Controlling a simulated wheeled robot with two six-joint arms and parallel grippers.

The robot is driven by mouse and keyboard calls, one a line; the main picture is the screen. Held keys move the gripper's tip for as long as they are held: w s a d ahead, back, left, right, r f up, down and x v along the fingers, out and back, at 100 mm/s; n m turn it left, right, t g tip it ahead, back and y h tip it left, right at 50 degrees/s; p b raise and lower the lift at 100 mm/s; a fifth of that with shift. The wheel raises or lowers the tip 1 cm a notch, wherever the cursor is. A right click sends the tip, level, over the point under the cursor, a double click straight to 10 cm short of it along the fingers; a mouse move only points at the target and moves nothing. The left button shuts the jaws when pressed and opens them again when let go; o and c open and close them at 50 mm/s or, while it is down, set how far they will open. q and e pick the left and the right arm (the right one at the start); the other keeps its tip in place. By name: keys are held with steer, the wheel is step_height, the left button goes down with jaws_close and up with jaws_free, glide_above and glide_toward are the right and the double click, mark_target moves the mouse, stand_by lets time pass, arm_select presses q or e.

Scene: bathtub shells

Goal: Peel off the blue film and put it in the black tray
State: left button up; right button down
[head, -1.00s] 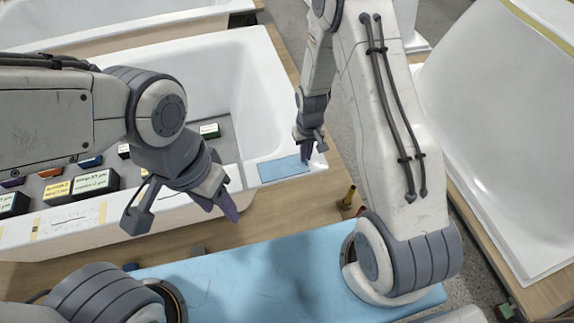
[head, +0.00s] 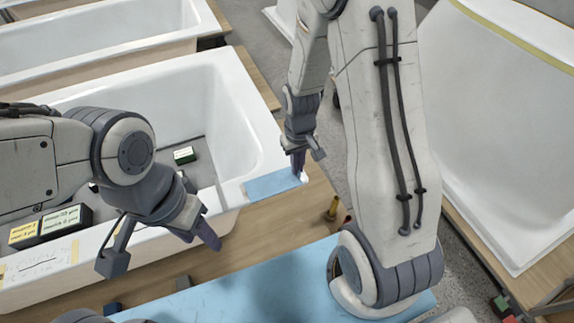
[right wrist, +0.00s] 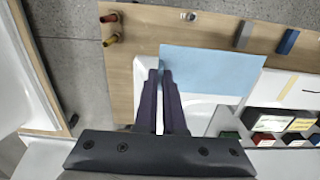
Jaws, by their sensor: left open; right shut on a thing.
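The blue film (head: 271,184) is a light blue rectangle lying on the near right corner of the white bathtub's rim. It also shows in the right wrist view (right wrist: 215,70), looking flat. My right gripper (head: 299,172) is shut at the film's right end; in the right wrist view its fingertips (right wrist: 160,74) meet at a corner of the film. The pinched bit is hidden by the fingers. My left gripper (head: 205,236) is open and empty, in front of the tub's near rim, left of the film. I cannot make out a black tray.
The white bathtub (head: 235,105) holds several labelled boxes. A blue mat (head: 290,290) covers the front of the wooden bench. Another white shell (head: 490,130) is at right.

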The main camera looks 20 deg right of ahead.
steer(key=s+d+r+p, duration=0.1)
steer(key=s+r+p, duration=0.2)
steer(key=r, duration=0.3)
steer(key=s+d+r+p, duration=0.1)
steer(key=s+r+p, duration=0.2)
steer(key=r+p, duration=0.2)
steer(key=shift+r, duration=0.9)
stand_by(0.8)
